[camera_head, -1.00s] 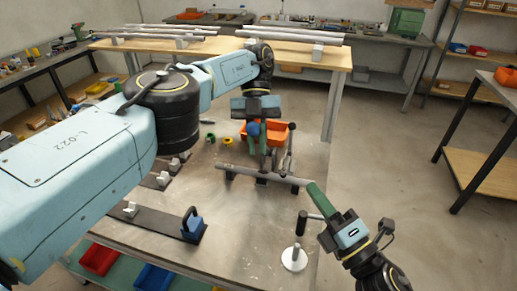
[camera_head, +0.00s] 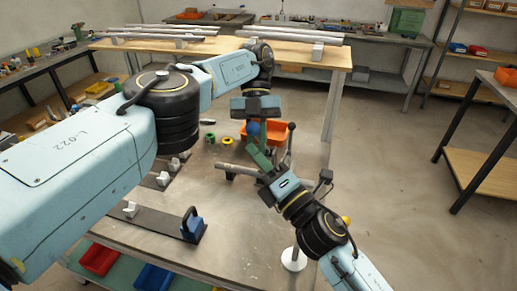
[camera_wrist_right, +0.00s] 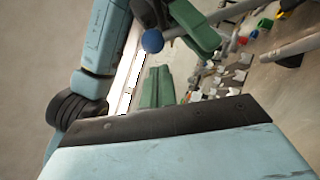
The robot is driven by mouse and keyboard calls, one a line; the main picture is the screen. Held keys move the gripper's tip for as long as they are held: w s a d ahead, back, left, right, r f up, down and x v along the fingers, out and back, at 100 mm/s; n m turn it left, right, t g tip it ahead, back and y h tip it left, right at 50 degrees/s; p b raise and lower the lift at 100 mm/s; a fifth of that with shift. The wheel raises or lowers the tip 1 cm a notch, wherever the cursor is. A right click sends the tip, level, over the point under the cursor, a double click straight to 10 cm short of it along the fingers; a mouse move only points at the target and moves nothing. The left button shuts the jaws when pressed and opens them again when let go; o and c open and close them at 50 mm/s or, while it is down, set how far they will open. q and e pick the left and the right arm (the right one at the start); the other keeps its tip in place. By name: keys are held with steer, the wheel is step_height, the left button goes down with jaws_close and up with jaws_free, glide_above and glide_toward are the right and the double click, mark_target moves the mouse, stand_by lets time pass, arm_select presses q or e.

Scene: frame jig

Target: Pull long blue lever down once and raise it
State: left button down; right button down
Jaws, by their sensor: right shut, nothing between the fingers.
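The blue lever's round knob (camera_head: 253,129) stands over the back of the table, in front of my left gripper. It also shows in the right wrist view (camera_wrist_right: 152,41), beside a green finger of the left gripper (camera_wrist_right: 195,25). Most of the lever's shaft is hidden. The left fingers are mostly covered in the head view, so I cannot tell whether they grip the lever. My right gripper (camera_head: 258,157) is shut and empty, just below the knob in the picture. Its green fingers (camera_wrist_right: 155,88) lie together in the wrist view.
A black-topped lever (camera_head: 291,127) stands to the right of the knob. A grey tube (camera_head: 228,167) lies behind my right wrist. An orange bin (camera_head: 277,130) is behind. A black-strip fixture (camera_head: 160,222) and a white round base (camera_head: 293,260) are nearer.

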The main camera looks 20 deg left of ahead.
mark_target(253, 134)
arm_select(q)
steer(key=shift+r, duration=0.1)
arm_select(e)
steer(key=shift+w+a+r, duration=0.1)
steer(key=shift+w+r, duration=0.3)
steer(key=shift+w, duration=0.2)
steer(key=shift+r, duration=0.1)
arm_select(q)
steer(key=shift+s+d, duration=0.1)
steer(key=shift+d, duration=0.05)
arm_select(e)
steer(key=shift+w+r, duration=0.6)
steer(key=shift+w, duration=0.05)
arm_select(q)
steer(key=c, duration=1.5)
jaws_free()
arm_select(e)
steer(key=shift+s+r, duration=0.1)
steer(key=shift+s, duration=0.05)
arm_select(q)
steer(key=shift+o, duration=0.2)
